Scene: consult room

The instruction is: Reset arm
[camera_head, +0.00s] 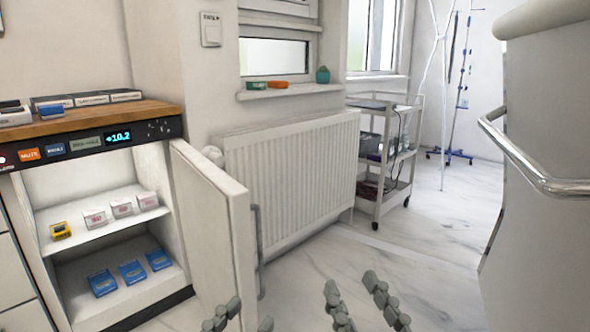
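My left gripper (245,316) shows at the bottom edge, in front of the lower part of the open cabinet door (215,225). Its fingertips are apart with nothing visible between them. My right gripper (352,288) is further right at the bottom edge, over the marble floor. Its two fingers are spread and empty. Only the finger ends of both grippers show; the arms are out of view.
The open cabinet holds blue packs (132,272), small white boxes (121,208) and a yellow item (61,230). The door's handle (258,250) faces right. A radiator (290,180), a trolley (388,150) and a large pale unit with a rail (545,185) surround clear floor (400,265).

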